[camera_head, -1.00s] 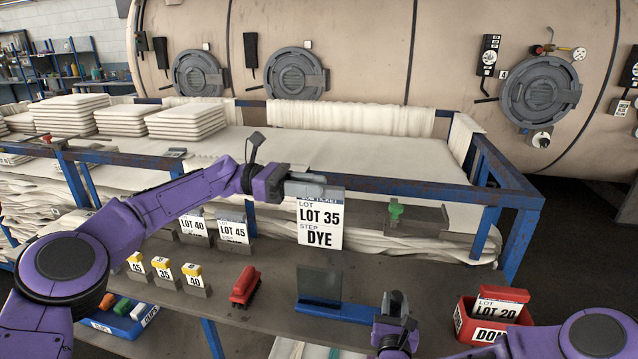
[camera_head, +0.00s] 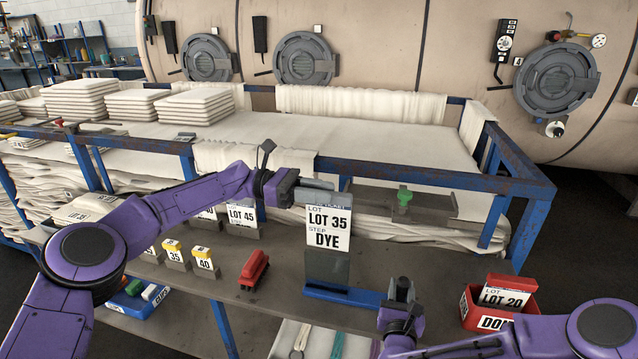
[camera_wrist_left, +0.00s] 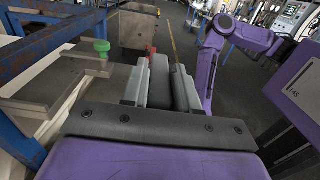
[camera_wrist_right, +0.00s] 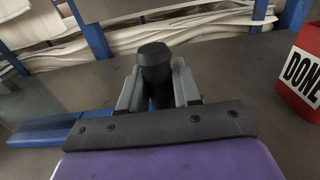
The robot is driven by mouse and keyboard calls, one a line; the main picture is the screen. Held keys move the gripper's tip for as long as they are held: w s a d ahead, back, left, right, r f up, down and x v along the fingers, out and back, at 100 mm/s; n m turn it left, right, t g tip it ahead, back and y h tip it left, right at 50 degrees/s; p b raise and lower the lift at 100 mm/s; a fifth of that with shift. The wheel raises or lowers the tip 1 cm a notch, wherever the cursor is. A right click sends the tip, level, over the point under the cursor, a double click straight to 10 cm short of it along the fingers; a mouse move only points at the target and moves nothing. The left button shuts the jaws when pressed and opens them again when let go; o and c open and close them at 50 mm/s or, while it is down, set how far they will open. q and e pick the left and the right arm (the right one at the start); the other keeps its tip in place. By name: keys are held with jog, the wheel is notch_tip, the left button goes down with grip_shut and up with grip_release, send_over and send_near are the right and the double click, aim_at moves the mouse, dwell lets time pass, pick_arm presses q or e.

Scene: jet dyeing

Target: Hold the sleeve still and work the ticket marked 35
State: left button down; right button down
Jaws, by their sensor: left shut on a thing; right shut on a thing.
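The white ticket marked LOT 35, STEP DYE (camera_head: 328,228) hangs upright from my left gripper (camera_head: 314,190), which is shut on its top edge. The grey sleeve (camera_head: 327,267) stands on a blue base (camera_head: 345,294) directly below. The ticket's lower edge meets the sleeve's top in the head view; I cannot tell whether it is inside. My right gripper (camera_head: 401,290) is shut on a black knob (camera_wrist_right: 154,62) at the right end of the blue base. The ticket is not clear in the left wrist view.
Tickets on stands, including LOT 45 (camera_head: 241,215), and yellow-topped tags 35 (camera_head: 174,255) and 40 (camera_head: 205,262) stand left. A red brush (camera_head: 254,269) lies left of the sleeve. A red DONE box (camera_head: 493,320) with LOT 20 is right. A blue rail (camera_head: 420,180) runs behind.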

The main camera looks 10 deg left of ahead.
aim_at(318, 241)
pick_arm(q)
jog(key=shift+f, duration=6.65)
jog(key=c, duration=0.8)
grip_release()
jog(key=a, duration=0.7)
jog(key=shift+w+a, duration=0.25)
jog(key=shift+w, duration=0.15)
